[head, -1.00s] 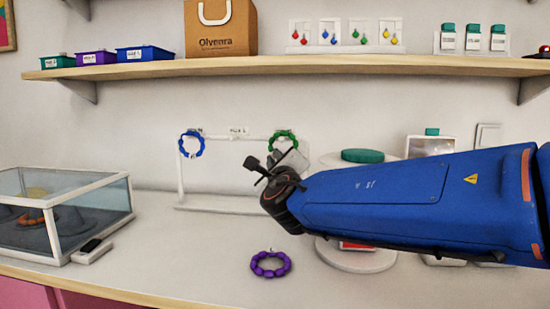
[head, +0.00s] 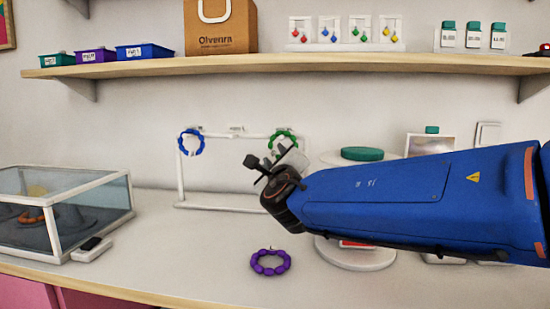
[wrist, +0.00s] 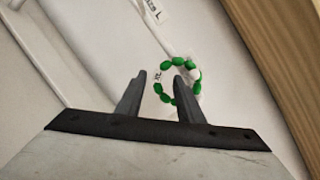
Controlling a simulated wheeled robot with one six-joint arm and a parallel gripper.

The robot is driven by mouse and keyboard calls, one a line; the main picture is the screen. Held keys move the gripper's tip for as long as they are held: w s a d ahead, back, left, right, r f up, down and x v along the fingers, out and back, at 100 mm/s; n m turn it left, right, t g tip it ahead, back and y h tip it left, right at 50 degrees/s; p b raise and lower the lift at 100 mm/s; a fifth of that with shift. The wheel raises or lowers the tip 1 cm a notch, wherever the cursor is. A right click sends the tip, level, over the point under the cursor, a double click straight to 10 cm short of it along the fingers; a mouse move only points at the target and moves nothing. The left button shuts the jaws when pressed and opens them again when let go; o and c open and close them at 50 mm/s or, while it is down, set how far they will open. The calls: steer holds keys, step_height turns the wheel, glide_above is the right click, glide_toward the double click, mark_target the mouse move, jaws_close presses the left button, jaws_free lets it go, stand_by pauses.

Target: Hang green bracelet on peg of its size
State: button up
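The green bracelet (head: 284,141) hangs at the right end of the white rack in the head view, partly hidden behind my gripper. My gripper (head: 262,167) is in front of the rack, just below and left of the bracelet. In the wrist view my gripper (wrist: 158,75) has its fingers apart, with nothing clamped between them. The white rack (head: 181,175) carries small size labels; one reads Size L in the wrist view.
A blue bracelet (head: 191,142) hangs at the rack's left end. A purple bracelet (head: 270,263) lies on the counter in front. A glass case (head: 100,222) stands at left, and a round white stand (head: 356,257) is under my arm. A wooden shelf (head: 300,65) runs above.

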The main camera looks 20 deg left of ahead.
steer(key=v, duration=1.7)
